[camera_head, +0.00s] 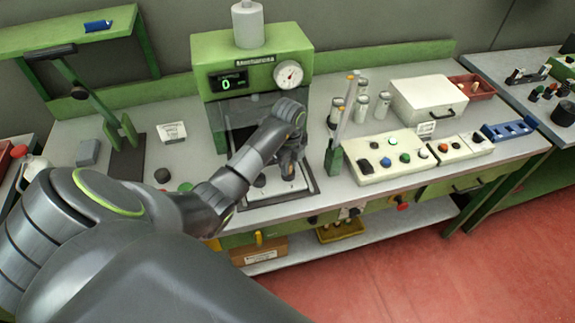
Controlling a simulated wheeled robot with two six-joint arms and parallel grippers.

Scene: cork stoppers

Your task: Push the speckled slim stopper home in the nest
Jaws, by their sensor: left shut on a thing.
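My left gripper (287,172) points down in front of the green machine (218,58), over the pale plate (285,190) at its base. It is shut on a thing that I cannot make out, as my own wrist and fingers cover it. A small dark round piece (260,180) stands on the plate, left of the fingertips. I cannot tell whether it is the nest. I cannot make out the speckled slim stopper. My right gripper is not in view.
Right of the plate stand a green-based upright (334,160) and a button panel (400,157). Several pale cylinders (362,106) and a white box (428,98) stand behind. A lever stand (97,110) is at the left. The grey worktop's front edge is close to the plate.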

